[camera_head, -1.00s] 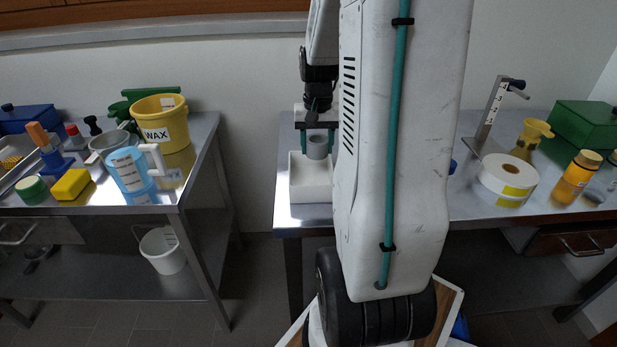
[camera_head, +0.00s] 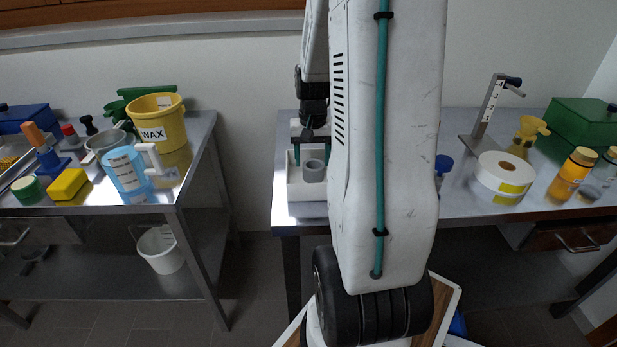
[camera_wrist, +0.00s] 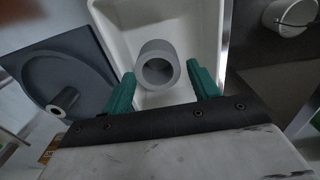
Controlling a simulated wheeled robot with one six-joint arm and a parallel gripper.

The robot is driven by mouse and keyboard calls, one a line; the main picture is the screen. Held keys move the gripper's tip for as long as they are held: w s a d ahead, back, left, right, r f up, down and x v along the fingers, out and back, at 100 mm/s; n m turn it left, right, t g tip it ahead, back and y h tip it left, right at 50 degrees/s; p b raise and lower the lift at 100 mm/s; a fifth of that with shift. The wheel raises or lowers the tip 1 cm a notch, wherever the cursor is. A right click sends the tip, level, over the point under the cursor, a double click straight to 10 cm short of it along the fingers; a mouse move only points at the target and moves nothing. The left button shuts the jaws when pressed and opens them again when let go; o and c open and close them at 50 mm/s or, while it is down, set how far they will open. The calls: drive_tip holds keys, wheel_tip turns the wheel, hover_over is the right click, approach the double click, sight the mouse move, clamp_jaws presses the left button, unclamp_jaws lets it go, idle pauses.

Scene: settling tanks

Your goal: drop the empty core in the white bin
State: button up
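The white bin (camera_head: 305,195) is an open box on the right-hand steel bench, near its left end. It also shows in the wrist view (camera_wrist: 208,30). The empty core (camera_head: 313,172) is a short grey tube with an open bore. In the wrist view the core (camera_wrist: 158,66) sits inside the bin's walls, apart from both fingers. My gripper (camera_wrist: 162,74) has two teal fingers spread wide with nothing held between them. In the head view my gripper (camera_head: 312,154) hangs just above the bin, and my arm partly hides that area.
A dark grey tray (camera_wrist: 75,70) holding a small grey tube lies beside the bin. A gap separates the left bench (camera_head: 195,160), with its yellow WAX bucket (camera_head: 158,115).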

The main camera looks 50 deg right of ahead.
drive_tip(key=shift+s+d, duration=0.15)
drive_tip(key=shift+s, duration=0.05)
drive_tip(key=shift+c, duration=0.2)
drive_tip(key=shift+o, duration=0.2)
wheel_tip(320, 180, up, 8)
drive_tip(key=shift+w, duration=0.15)
drive_tip(key=shift+f, duration=0.1)
idle(0.5)
drive_tip(key=s+a+r+n, duration=0.3)
drive_tip(key=s+a, duration=0.1)
drive_tip(key=a, duration=0.6)
drive_tip(key=s+a+r+n+t, duration=0.1)
drive_tip(key=s+a+r+n, duration=0.2)
drive_tip(key=a, duration=0.7)
drive_tip(key=s+a+r+n, duration=0.3)
drive_tip(key=s+a+n, duration=0.1)
drive_tip(key=a, duration=0.6)
drive_tip(key=shift+s+a, duration=0.25)
drive_tip(key=shift+s, duration=0.55)
